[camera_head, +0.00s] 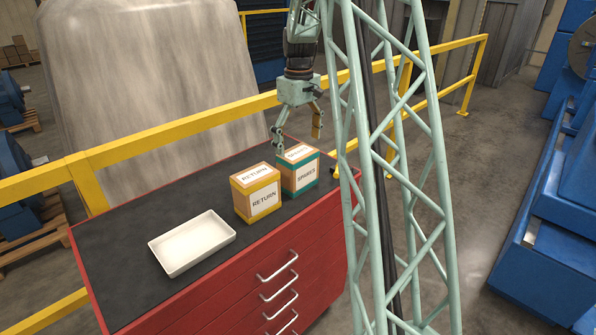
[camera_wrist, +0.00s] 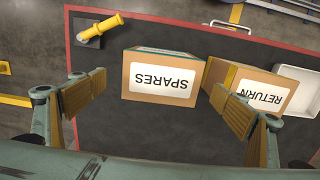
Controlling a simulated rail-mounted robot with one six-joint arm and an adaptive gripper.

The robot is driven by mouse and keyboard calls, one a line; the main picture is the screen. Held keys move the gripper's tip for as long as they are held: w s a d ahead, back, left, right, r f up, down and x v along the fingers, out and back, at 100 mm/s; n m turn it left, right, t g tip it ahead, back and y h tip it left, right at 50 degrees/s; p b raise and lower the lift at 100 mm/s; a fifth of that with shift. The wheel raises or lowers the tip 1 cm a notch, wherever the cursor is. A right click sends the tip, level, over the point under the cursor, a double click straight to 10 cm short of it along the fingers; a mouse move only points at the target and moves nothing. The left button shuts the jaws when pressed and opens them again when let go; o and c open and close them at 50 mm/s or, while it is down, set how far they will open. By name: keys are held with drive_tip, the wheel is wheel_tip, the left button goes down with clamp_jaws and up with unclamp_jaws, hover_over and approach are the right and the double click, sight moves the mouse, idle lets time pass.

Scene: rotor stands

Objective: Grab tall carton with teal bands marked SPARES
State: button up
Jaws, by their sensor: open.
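The tall SPARES carton (camera_head: 299,173) is brown with teal bands and white labels. It stands upright at the right part of the black cabinet top. In the wrist view the SPARES carton (camera_wrist: 160,78) lies ahead between the two fingers, with its label upside down. My gripper (camera_head: 297,142) is open and empty, above and just behind the carton in the head view. In the wrist view my gripper (camera_wrist: 158,92) has its fingers spread wider than the carton's label, with the right finger overlapping the neighbouring carton's edge. Contact cannot be told.
A RETURN carton (camera_head: 257,200) with yellow bands stands close to the left of SPARES. A white tray (camera_head: 191,243) lies further left on the red drawer cabinet (camera_head: 225,303). A yellow-handled object (camera_wrist: 100,25) sits at the cabinet's corner. A yellow railing (camera_head: 160,134) runs behind.

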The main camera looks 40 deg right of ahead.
sight(298, 152)
drive_tip(key=shift+f, duration=0.1)
idle(0.3)
drive_tip(key=shift+a+f, duration=0.2)
drive_tip(key=shift+f, duration=2.3)
drive_tip(key=shift+c, duration=0.7)
drive_tip(key=c, duration=1.5)
drive_tip(key=shift+w+r, duration=0.1)
drive_tip(key=shift+r, duration=0.05)
